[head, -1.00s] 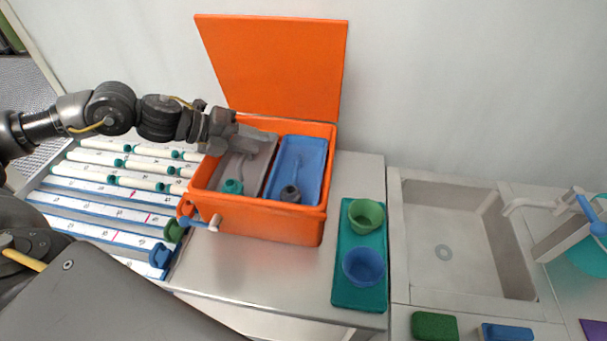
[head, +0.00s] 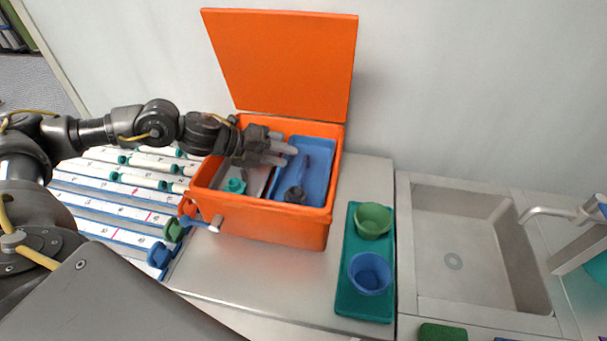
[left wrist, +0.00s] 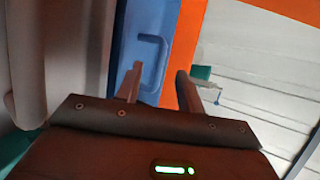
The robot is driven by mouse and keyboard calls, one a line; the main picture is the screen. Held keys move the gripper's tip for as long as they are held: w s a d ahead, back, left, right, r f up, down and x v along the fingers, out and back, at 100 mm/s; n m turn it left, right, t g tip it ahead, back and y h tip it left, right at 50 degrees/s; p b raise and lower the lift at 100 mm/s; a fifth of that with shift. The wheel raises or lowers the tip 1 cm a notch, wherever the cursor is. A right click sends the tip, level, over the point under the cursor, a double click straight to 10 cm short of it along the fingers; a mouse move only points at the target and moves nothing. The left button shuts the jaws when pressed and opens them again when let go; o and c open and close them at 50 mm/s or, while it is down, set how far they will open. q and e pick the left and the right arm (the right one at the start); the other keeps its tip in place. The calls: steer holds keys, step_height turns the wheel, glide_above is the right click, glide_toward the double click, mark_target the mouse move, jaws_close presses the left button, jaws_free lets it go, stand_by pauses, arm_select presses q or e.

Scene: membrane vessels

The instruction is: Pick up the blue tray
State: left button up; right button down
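The blue tray (head: 318,178) lies in the right half of the open orange box (head: 270,226). A raised blue handle stands up from its middle, and a dark grey round piece (head: 294,195) sits at its near end. My left gripper (head: 290,155) is over the box, its fingertips above the far left part of the blue tray. In the left wrist view its two fingers (left wrist: 160,82) are apart with nothing held; the blue tray (left wrist: 128,45) and its handle show just beyond them. My right gripper is not in view.
A grey tray with a teal piece (head: 235,186) fills the box's left half, partly under my gripper. The orange lid (head: 283,62) stands open behind. A teal tray (head: 351,302) with green and blue cups is at right, beside a sink (head: 465,250).

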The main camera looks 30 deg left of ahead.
mark_target(303, 172)
arm_select(q)
steer(key=shift+d, duration=0.1)
steer(key=p+x, duration=0.2)
steer(key=x, duration=0.2)
steer(key=shift+w+d+f, duration=0.1)
steer(key=shift+w+d, duration=0.05)
steer(key=shift+d, duration=0.05)
steer(key=shift+w+d+f, duration=0.1)
steer(key=shift+d+f, duration=0.05)
steer(key=shift+f, duration=0.05)
steer(key=shift+c, duration=0.6)
jaws_close()
